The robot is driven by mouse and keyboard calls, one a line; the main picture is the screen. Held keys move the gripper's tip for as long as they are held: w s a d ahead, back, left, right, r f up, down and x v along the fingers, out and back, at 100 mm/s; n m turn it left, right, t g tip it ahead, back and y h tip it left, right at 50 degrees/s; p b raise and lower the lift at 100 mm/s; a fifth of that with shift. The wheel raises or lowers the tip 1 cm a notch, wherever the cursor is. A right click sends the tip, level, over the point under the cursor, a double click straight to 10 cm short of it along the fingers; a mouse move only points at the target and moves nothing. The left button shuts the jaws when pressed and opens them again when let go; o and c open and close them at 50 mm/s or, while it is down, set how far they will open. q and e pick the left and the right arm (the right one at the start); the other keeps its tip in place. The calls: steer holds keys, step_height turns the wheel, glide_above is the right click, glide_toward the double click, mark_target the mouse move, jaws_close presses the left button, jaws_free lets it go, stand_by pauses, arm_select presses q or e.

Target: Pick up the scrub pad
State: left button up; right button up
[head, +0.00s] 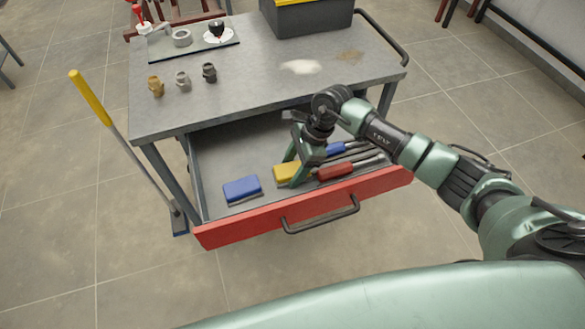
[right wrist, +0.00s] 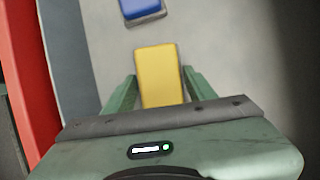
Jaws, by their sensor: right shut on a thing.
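A yellow scrub pad (head: 283,172) is in the open drawer of the cart. My right gripper (head: 296,172) reaches down into the drawer and is shut on this yellow pad. In the right wrist view the yellow pad (right wrist: 158,72) lies between the two fingers (right wrist: 159,76), its far end sticking out past the tips. A similar blue pad with a dark underside (head: 242,189) lies to its left, apart from the gripper; it also shows in the right wrist view (right wrist: 141,9). My left gripper is not in view.
The drawer's red front (head: 240,231) has a dark handle. The metal cart top (head: 250,90) above holds several fittings. A yellow-handled tool (head: 91,98) stands at the left.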

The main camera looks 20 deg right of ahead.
mark_target(293, 168)
step_height(293, 168, up, 20)
steer(key=b, duration=0.2)
steer(key=shift+f, duration=0.1)
